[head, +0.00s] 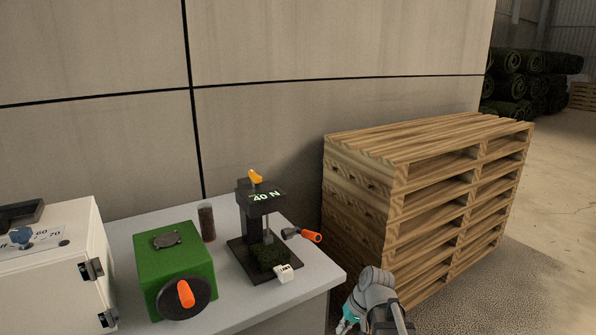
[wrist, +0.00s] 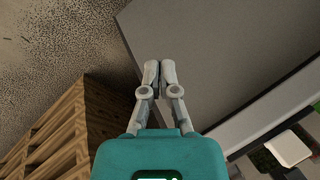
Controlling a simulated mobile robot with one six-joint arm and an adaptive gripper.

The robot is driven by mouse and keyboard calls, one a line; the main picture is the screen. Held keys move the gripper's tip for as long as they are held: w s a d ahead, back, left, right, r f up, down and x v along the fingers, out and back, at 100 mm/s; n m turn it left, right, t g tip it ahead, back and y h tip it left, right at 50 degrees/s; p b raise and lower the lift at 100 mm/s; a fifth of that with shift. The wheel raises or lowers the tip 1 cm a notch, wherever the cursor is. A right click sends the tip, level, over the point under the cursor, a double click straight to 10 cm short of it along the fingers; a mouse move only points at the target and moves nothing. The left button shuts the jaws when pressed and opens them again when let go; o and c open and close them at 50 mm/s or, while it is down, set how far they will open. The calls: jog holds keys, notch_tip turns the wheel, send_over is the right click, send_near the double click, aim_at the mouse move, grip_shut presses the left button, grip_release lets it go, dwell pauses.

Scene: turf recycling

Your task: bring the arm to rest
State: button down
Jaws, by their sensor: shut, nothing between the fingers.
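My gripper (wrist: 160,70) shows in the wrist view with its two grey fingers closed together and nothing between them. The fingers are over the plain grey surface of the workbench (wrist: 225,40). In the head view, part of my arm with a teal piece shows at the bottom, just right of the workbench (head: 225,300) and in front of the pallet stack (head: 365,195). The fingertips cannot be made out there.
On the bench are a green box (head: 165,262) with an orange-handled dark disc, a black test stand (head: 245,220) reading "40 N", an orange-handled tool (head: 311,236) and a white cabinet (head: 60,270). Turf rolls (head: 530,75) lie far back. Open floor (head: 560,220) is at right.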

jog(key=shift+s+d+f+h, duration=0.65)
jog(key=shift+s+d+h, duration=1.25)
jog(key=shift+d+h, duration=0.4)
notch_tip(320, 180, down, 10)
jog(key=s+b, duration=0.3)
jog(key=b, duration=0.7)
notch_tip(320, 180, up, 29)
jog(key=p, duration=2.9)
jog(key=shift+w, duration=0.15)
